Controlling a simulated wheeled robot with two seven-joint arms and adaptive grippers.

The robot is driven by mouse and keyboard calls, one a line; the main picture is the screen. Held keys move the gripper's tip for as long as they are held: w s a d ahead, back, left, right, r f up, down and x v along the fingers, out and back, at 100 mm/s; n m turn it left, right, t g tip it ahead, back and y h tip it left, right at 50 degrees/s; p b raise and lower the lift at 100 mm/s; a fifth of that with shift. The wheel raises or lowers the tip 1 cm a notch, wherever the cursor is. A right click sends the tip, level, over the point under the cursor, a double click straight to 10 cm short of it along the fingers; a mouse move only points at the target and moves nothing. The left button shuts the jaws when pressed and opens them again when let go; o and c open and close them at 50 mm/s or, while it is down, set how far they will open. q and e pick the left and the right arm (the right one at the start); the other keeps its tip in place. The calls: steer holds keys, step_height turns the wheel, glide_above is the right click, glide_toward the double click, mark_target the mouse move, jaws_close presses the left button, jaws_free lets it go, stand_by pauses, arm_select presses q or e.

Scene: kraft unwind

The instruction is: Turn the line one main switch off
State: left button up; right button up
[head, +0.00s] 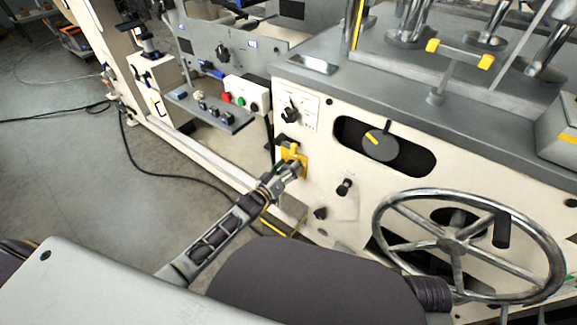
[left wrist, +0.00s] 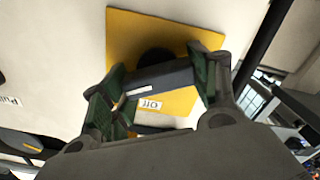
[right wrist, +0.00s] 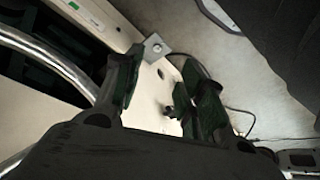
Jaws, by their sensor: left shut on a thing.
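The main switch's yellow plate (head: 303,160) is on the cream machine panel, left of the handwheel. In the left wrist view the yellow plate (left wrist: 135,30) carries a dark switch handle (left wrist: 165,79) with a small white mark near one end. An "Off" label (left wrist: 150,104) shows upside down beside the handle. My left gripper (head: 292,166) is at the switch. Its green-padded fingers (left wrist: 157,80) are shut on the handle, one at each end. My right gripper (right wrist: 166,85) is open, with nothing between its fingers, and is out of the head view.
A rotary knob (head: 290,114) sits above the switch, and a small black knob (head: 344,187) is to its right. The large handwheel (head: 452,246) stands out at the right. A button box (head: 240,97) is at the left. Grey floor (head: 170,150) with cables lies left of the machine.

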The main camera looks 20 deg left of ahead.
arm_select(q)
steer(key=n+p, duration=0.2)
steer(key=shift+a+r+n, duration=0.1)
steer(key=shift+n, duration=0.3)
steer(key=shift+n+p, duration=0.5)
steer(key=shift+n, duration=0.4)
steer(key=shift+a+n, duration=0.1)
steer(key=shift+n, duration=0.8)
steer(key=shift+w+f+n, duration=0.1)
steer(key=shift+f+n, duration=0.1)
steer(key=shift+n, duration=0.7)
steer(key=n, duration=0.3)
steer(key=shift+f, duration=0.1)
steer(key=shift+n, duration=0.6)
arm_select(e)
steer(key=shift+g, duration=0.5)
steer(key=shift+s+d+f, duration=0.1)
steer(key=shift+d+f, duration=0.1)
steer(key=shift+f, duration=0.9)
steer(key=shift+s+d+f, duration=0.1)
steer(key=shift+d+f, duration=0.05)
steer(key=shift+f, duration=0.9)
arm_select(q)
steer(key=o, duration=1)
steer(key=shift+o, duration=0.2)
